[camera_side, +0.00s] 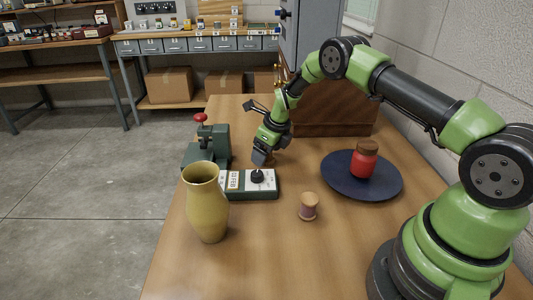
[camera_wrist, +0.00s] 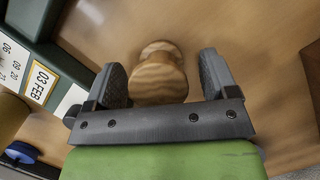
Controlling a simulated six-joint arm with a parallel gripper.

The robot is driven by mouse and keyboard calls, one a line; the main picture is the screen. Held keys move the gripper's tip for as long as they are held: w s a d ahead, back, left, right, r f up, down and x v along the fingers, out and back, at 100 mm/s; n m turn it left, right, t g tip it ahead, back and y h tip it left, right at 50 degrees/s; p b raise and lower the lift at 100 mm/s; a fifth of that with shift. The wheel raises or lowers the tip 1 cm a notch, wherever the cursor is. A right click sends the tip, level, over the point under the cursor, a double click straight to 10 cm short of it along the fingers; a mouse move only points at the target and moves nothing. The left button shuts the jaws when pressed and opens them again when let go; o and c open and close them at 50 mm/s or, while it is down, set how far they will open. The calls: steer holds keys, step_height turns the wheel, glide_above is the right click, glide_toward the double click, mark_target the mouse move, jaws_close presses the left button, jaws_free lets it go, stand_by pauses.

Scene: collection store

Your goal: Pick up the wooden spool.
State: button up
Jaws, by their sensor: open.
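My gripper (camera_side: 262,158) points down behind the instrument, clearly apart from that spool. In the wrist view, my gripper (camera_wrist: 163,75) is open. A bare, turned wooden piece (camera_wrist: 158,78) with a round top and narrower neck lies between its fingers, with a gap on each side. It shows no thread, and I cannot tell whether it is the same spool. The side view does not show it near my gripper.
A yellow vase (camera_side: 207,205) stands at the front left. The labelled instrument (camera_side: 252,186) and a dark green device (camera_side: 206,147) are near my gripper. A red jar (camera_side: 363,160) stands on the blue dish (camera_side: 335,182).

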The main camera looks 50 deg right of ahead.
steer(key=shift+f, duration=0.25)
steer(key=c, duration=1)
